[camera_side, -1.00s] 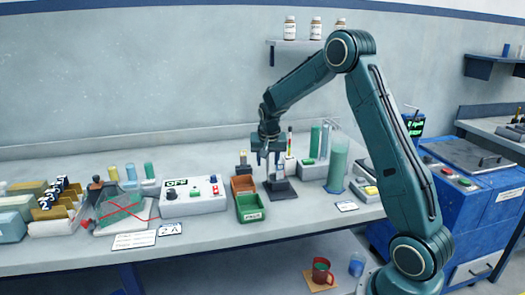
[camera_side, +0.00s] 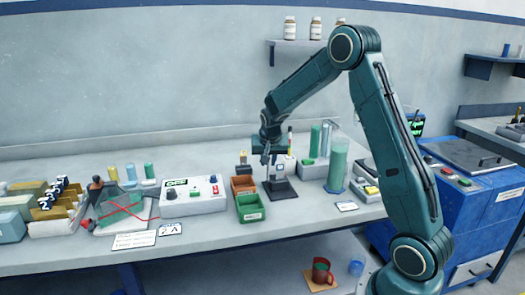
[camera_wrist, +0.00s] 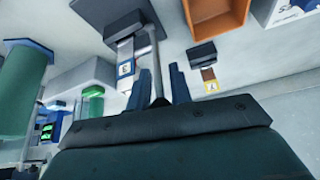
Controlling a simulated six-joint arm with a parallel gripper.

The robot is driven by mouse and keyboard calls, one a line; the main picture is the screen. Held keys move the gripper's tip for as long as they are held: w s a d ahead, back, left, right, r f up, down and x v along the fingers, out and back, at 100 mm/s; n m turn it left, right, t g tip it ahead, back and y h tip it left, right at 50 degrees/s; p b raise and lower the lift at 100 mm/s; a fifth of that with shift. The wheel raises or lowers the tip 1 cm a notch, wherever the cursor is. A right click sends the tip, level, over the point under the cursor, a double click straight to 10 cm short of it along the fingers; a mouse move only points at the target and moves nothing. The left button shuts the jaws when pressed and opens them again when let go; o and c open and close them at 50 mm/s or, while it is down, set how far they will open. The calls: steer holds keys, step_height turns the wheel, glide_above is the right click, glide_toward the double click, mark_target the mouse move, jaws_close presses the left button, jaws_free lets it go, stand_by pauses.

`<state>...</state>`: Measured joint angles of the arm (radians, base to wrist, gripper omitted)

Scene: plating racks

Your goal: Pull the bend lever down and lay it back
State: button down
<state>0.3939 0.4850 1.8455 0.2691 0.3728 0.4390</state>
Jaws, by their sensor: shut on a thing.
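The bend tester has a dark flat base (camera_side: 284,191) on the bench, below my gripper. My gripper (camera_side: 267,161) points down over it. In the wrist view a thin grey metal rod, the bend lever (camera_wrist: 152,45), runs from the dark block (camera_wrist: 123,25) down between the two blue fingers. My gripper (camera_wrist: 160,80) is shut on this lever. A metal strip with a white and blue tag (camera_wrist: 125,68) hangs beside the lever at the block. The lever's held end is partly hidden by the gripper body. In the side view the lever is too small to make out clearly.
A green bin (camera_side: 250,208) and an orange bin (camera_side: 242,185) stand left of the tester. A grey control box (camera_side: 194,198) is further left. A tall green cylinder (camera_side: 338,165) stands close on the right. A second small clamp with a tagged strip (camera_wrist: 210,85) stands nearby.

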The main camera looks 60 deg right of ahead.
steer(key=shift+s+a, duration=0.1)
stand_by(0.3)
steer(key=c, duration=1.3)
jaws_free()
steer(key=shift+r, duration=0.15)
steer(key=v, duration=1.3)
steer(key=shift+s+a, duration=0.3)
steer(key=shift+r, duration=0.1)
steer(key=shift+c, duration=0.2)
